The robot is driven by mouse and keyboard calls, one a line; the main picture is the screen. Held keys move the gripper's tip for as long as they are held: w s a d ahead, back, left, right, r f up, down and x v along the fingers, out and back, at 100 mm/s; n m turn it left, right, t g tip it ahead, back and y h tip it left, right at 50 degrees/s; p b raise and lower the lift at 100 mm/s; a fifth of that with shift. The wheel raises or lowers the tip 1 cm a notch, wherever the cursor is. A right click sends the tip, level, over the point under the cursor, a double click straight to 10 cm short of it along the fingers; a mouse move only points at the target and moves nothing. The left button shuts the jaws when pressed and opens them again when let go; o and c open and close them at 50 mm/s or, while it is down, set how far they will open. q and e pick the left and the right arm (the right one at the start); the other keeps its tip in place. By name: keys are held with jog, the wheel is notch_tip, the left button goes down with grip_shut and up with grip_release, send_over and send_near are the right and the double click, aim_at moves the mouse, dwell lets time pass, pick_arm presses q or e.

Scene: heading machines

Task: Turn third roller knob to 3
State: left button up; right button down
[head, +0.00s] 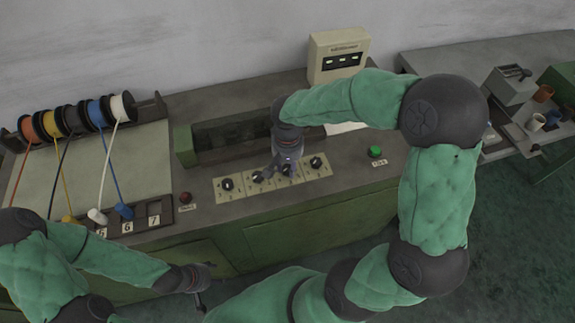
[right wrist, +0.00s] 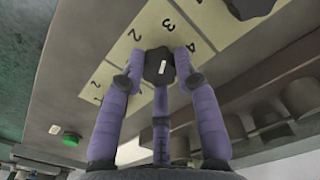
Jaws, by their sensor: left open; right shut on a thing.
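A row of black roller knobs on cream number plates runs along the machine's front. The first knob (head: 227,184), second knob (head: 257,178) and fourth knob (head: 316,162) show in the head view. My right gripper (head: 284,170) reaches down over the third knob, mostly hiding it there. In the right wrist view its purple fingers are shut around the third knob (right wrist: 159,66). That knob's white mark points up, roughly toward the 3 on its plate (right wrist: 150,30); 2 and 4 lie either side. My left gripper (head: 203,296) is open and empty at the lower left, away from the knobs.
A green button (head: 375,152) stands right of the knobs and a red button (head: 185,198) left of them. Coloured wire spools (head: 70,120) stand at the left. A cream display box (head: 340,58) is behind. A side table (head: 450,62) is at the right.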

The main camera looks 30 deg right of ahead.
aim_at(287, 169)
jog(key=shift+s+a+f, duration=0.1)
jog(key=shift+s+f, duration=0.1)
jog(key=shift+s, duration=0.05)
jog(key=c, duration=0.9)
grip_release()
jog(key=shift+w+r, duration=0.1)
jog(key=shift+r, duration=0.1)
jog(key=shift+w+r, duration=0.1)
jog(key=shift+r, duration=0.2)
notch_tip(287, 169, up, 11)
